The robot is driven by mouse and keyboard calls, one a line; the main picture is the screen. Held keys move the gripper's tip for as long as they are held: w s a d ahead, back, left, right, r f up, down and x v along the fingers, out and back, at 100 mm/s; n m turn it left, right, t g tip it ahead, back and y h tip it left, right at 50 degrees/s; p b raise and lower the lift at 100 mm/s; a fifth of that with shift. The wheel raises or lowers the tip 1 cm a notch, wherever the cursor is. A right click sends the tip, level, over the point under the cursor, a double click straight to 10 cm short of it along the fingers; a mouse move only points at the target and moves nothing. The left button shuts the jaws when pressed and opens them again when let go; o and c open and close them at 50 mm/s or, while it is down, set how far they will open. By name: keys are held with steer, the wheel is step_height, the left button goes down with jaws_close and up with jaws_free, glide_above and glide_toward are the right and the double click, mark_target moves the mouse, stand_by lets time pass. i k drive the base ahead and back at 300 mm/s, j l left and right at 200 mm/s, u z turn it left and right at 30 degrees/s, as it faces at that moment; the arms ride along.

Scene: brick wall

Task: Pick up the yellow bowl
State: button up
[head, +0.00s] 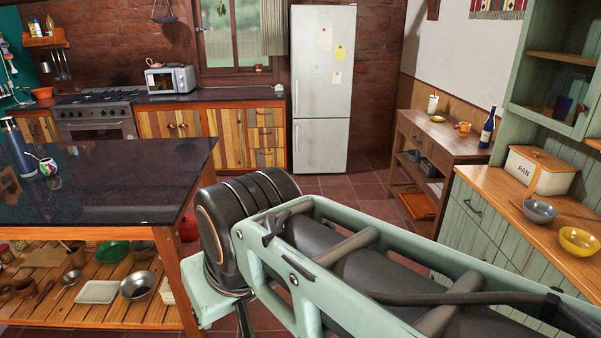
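The yellow bowl (579,241) sits upright on the wooden counter (545,215) at the right edge of the head view. A spoon (581,217) lies just behind it, and a grey metal bowl (539,212) stands to its left. My arm crosses the lower middle of the view, well to the left of the bowl. My gripper is out of view, so its opening cannot be seen.
A white PAN bread box (540,170) stands behind the bowls. A dark-topped island (110,180) fills the left, with dishes on its lower shelf. A wooden side table (445,140) stands beyond the counter. Tiled floor (345,186) is open in the middle.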

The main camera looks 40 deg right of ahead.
mark_target(577, 243)
steer(key=z, duration=3.05)
